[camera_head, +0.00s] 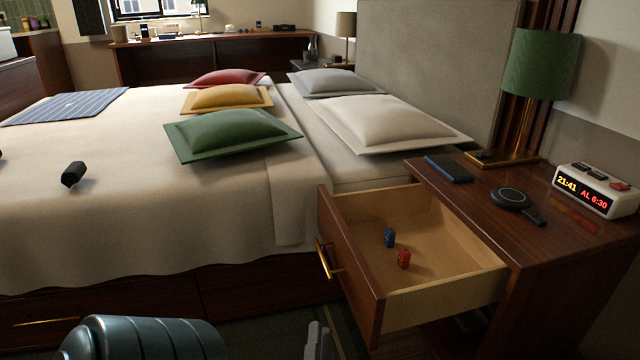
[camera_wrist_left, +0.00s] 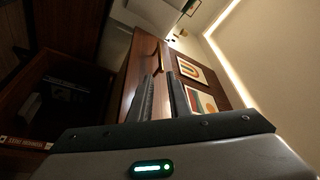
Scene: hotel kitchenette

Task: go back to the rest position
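My left gripper (camera_head: 318,342) shows at the bottom edge of the head view, with only its grey fingers in sight, low in front of the open drawer. In the left wrist view its two dark fingers (camera_wrist_left: 162,98) stand a small gap apart, with nothing seen between them. My right gripper is in neither view.
The open nightstand drawer (camera_head: 446,294) juts out on the right, holding a blue die (camera_head: 389,237) and a red die (camera_head: 404,259). The nightstand (camera_head: 460,199) bears a lamp (camera_head: 541,68), a clock (camera_head: 597,190) and a dark phone-like slab (camera_head: 449,168). The bed (camera_head: 150,225) fills the left.

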